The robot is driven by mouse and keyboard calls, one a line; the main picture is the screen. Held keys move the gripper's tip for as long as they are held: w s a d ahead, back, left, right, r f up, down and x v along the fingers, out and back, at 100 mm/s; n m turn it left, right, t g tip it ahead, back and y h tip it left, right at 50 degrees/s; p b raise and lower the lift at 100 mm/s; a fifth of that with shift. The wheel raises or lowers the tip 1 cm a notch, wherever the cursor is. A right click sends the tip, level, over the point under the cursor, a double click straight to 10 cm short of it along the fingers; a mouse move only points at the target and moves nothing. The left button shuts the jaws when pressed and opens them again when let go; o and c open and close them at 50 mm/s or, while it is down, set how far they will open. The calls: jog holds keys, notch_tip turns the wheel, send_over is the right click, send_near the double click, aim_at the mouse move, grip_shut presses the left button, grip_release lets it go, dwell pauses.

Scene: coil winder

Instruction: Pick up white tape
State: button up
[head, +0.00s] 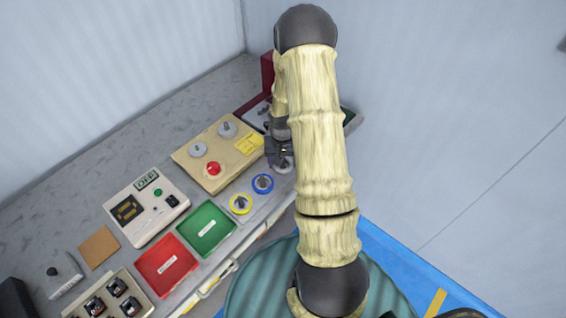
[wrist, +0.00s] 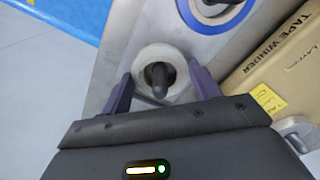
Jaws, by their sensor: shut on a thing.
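The white tape (wrist: 143,62) is a pale roll in the middle of the wrist view, around a dark upright peg (wrist: 159,76). My gripper (wrist: 161,88) has one dark purple finger on each side of the roll and is shut on it. I cannot tell whether the roll still rests on the plate or is slightly raised. In the head view, the white tape (head: 284,167) shows just below my gripper (head: 280,153), partly hidden by it and my arm.
A blue tape (head: 263,183) and a yellow tape (head: 241,204) sit on pegs nearby. A beige tape winder box (head: 212,170) with knobs and a red button stands alongside. Green (head: 206,229) and red (head: 166,265) trays lie closer on the bench.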

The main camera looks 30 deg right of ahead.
notch_tip(320, 180, up, 10)
jog(key=shift+f+b, duration=0.1)
jog(key=shift+b, duration=0.45)
dwell(0.3)
jog(key=w+a+r+n+p, duration=0.1)
jog(key=a+n+p, duration=0.4)
jog(key=a+p, duration=0.9)
jog(key=w+p, duration=0.1)
jog(key=p, duration=0.1)
jog(key=shift+p, duration=0.3)
jog(key=shift+d, duration=0.15)
